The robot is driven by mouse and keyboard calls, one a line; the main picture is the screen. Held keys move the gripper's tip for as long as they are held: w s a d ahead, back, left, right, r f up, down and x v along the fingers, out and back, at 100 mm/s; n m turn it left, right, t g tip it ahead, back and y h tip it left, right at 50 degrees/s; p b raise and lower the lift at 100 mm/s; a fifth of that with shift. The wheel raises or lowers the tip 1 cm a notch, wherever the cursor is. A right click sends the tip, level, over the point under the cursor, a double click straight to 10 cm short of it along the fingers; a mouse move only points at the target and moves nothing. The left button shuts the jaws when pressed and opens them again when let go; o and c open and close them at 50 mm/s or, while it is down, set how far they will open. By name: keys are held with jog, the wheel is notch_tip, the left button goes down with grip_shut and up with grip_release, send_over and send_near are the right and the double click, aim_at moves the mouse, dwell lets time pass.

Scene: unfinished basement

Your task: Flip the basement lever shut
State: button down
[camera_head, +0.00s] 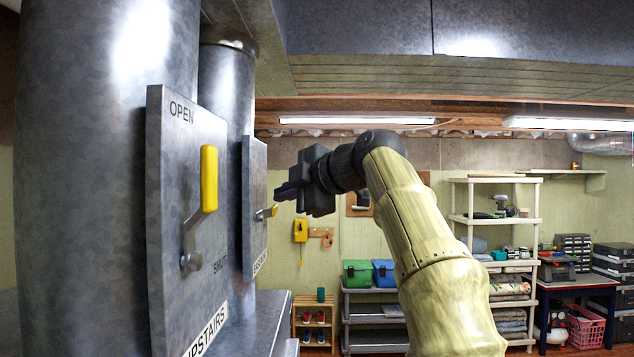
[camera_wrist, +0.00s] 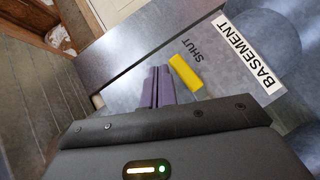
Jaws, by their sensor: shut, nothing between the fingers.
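The basement lever has a yellow handle (camera_head: 272,211) on the far grey panel, seen nearly edge-on in the head view. In the wrist view the yellow handle (camera_wrist: 186,74) lies beside the word SHUT, on the panel marked BASEMENT. My gripper (camera_head: 284,191) is just above and beside this handle, with its fingers pointing left toward the panel. In the wrist view the purple-grey fingers (camera_wrist: 158,88) are together and empty, with a narrow gap between them and the handle. The lever's pivot is hidden in the wrist view. I cannot tell whether the fingers touch the panel.
The nearer panel (camera_head: 221,135), marked UPSTAIRS, has a yellow lever (camera_head: 209,178) pointing up toward OPEN. Large metal ducts stand behind both panels and one runs overhead. Shelves (camera_head: 500,215) and a workbench (camera_head: 575,285) stand at the back right, well clear of my gripper.

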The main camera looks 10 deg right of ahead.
jog(key=b+v, duration=0.2)
jog(key=v, duration=1.4)
jog(key=shift+s+d, duration=0.25)
jog(key=shift+d, duration=0.05)
jog(key=shift+a, duration=0.1)
